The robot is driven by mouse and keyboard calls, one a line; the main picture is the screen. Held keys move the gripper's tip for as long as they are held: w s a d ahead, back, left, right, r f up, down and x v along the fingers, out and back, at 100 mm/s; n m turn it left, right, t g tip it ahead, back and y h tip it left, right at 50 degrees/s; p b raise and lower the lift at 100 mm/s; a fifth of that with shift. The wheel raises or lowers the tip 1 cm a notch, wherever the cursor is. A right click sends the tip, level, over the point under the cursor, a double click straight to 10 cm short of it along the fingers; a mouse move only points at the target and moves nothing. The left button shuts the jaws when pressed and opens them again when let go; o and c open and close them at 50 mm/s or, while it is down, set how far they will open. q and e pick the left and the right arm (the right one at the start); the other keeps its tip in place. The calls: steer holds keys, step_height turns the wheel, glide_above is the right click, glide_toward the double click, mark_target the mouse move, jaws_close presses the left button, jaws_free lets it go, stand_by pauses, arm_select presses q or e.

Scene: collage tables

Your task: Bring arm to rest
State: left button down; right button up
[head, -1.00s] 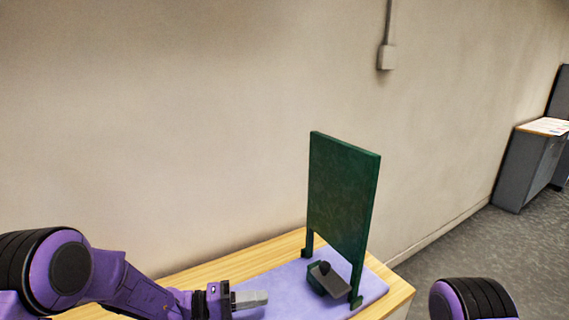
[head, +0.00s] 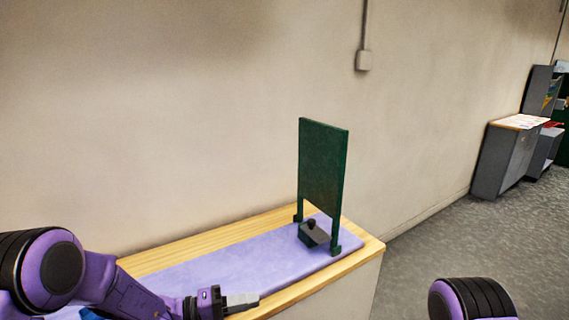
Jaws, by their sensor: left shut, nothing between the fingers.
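My left gripper (head: 241,301) is shut and empty. It is at the front edge of a wooden table, over or just in front of the edge; I cannot tell which. My left arm comes in from the lower left. Only a rounded purple and black part of my right arm shows at the bottom right, and its gripper is out of view.
The wooden table (head: 362,249) stands against the wall with a purple mat (head: 220,262) on it. A green upright panel (head: 322,170) and a small dark lidded box (head: 313,235) stand at its right end. A grey cabinet (head: 505,157) stands far right; the floor between is clear.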

arm_select(q)
steer(key=s+a+f+n+t+y+p, duration=0.1)
steer(key=s+a+f+n+t+y, duration=0.1)
steer(key=s+a+f+y, duration=0.3)
steer(key=s+a+f+n+t+y, duration=0.1)
steer(key=a+f+n+y, duration=0.15)
steer(key=f, duration=0.45)
steer(key=s+a+f+n+t+y+p, duration=0.1)
steer(key=s+a+f+t+y, duration=0.15)
steer(key=f+y, duration=0.3)
steer(key=s+a+f+g+y, duration=0.1)
steer(key=s+a+g+y, duration=0.1)
steer(key=s, duration=0.5)
steer(key=s+a+f+m+g+y, duration=0.1)
steer(key=s+a+f+g+y, duration=0.1)
steer(key=s+a, duration=0.3)
steer(key=s+a+f+g+y+p, duration=0.1)
steer(key=s+a+f+g+y, duration=0.1)
steer(key=s, duration=0.9)
steer(key=shift+a+g+y, duration=0.6)
steer(key=shift+a+g, duration=0.15)
steer(key=shift+a, duration=0.5)
arm_select(e)
steer(key=r, duration=0.3)
steer(key=shift+w, duration=0.35)
